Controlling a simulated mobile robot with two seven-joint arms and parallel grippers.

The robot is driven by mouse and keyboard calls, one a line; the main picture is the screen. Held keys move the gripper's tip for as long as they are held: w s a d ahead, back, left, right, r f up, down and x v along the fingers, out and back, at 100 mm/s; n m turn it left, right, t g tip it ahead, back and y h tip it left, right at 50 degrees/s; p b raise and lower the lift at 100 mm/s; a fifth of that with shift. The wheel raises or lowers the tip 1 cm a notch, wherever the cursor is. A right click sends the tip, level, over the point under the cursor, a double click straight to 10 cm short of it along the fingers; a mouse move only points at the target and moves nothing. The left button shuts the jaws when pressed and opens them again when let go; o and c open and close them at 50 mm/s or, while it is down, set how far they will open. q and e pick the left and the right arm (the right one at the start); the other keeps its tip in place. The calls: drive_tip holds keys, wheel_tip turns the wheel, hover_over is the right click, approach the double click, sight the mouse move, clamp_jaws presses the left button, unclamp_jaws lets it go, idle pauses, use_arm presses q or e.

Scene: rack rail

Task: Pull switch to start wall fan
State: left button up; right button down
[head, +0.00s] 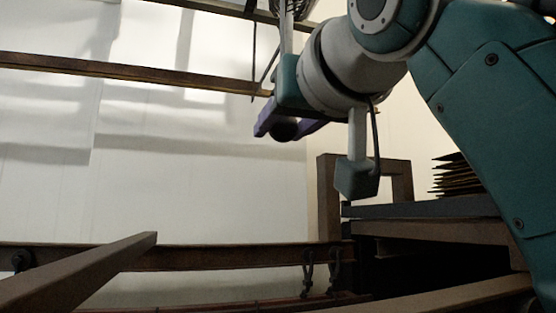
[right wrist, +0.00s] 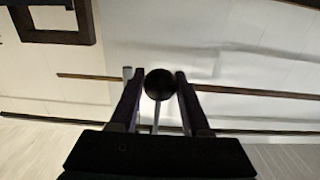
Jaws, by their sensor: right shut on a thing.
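A dark round ball (right wrist: 158,84), the pull switch's knob, sits between the fingertips of my right gripper (right wrist: 158,88) in the right wrist view. A thin light rod or cord runs from it toward the palm. The right gripper is shut on this ball. In the head view the purple fingers of the right gripper (head: 283,128) show below the wrist, with the dark ball (head: 285,130) at them. Part of the wall fan's wire cage (head: 291,9) shows at the top edge; most of it is out of frame. My left gripper is not in view.
A brown rail (head: 130,73) crosses the pale wall, and a lower one (head: 225,257) carries dark hooks (head: 320,268). At right are a brown frame (head: 328,195), a dark bench (head: 425,207) and stacked sheets (head: 455,177). A beam (head: 85,270) juts in at lower left.

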drive_tip(key=shift+f+b, duration=0.35)
drive_tip(key=shift+f, duration=0.4)
drive_tip(key=shift+r+p, duration=0.9)
drive_tip(key=shift+r, duration=0.3)
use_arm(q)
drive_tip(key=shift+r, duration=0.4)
use_arm(e)
drive_tip(key=shift+c, duration=1.2)
unclamp_jaws()
